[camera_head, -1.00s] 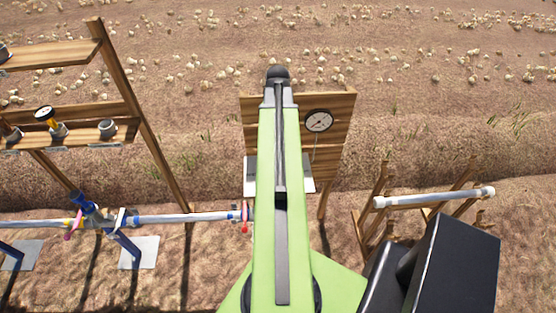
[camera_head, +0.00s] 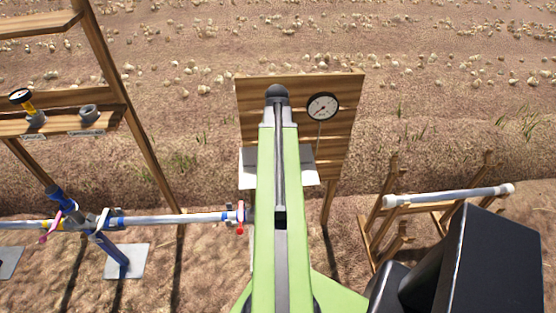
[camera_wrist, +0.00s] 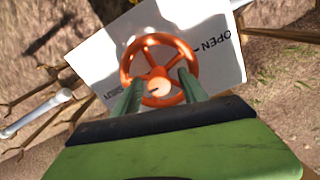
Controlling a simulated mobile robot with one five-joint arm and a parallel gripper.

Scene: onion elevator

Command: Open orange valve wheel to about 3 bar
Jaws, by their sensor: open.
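The orange valve wheel (camera_wrist: 159,47) shows in the wrist view, in front of a white plate (camera_wrist: 93,58) marked "OPEN" with an arrow. A second, partly covered word is on the plate's lower left. My gripper (camera_wrist: 157,78) is open, its two green fingers pointing at the lower part of the wheel and overlapping its rim in the picture. I cannot tell whether they touch it. In the head view my green arm hides the wheel. The round pressure gauge (camera_head: 323,107) hangs on a wooden board (camera_head: 343,143); its needle is too small to read.
A grey pipe (camera_head: 180,219) with blue and red fittings runs in from the left. A wooden shelf (camera_head: 65,124) with fittings stands at the left. A wooden rack (camera_head: 375,215) holding a white pipe (camera_head: 450,196) stands at the right. Open soil with scattered onions lies behind.

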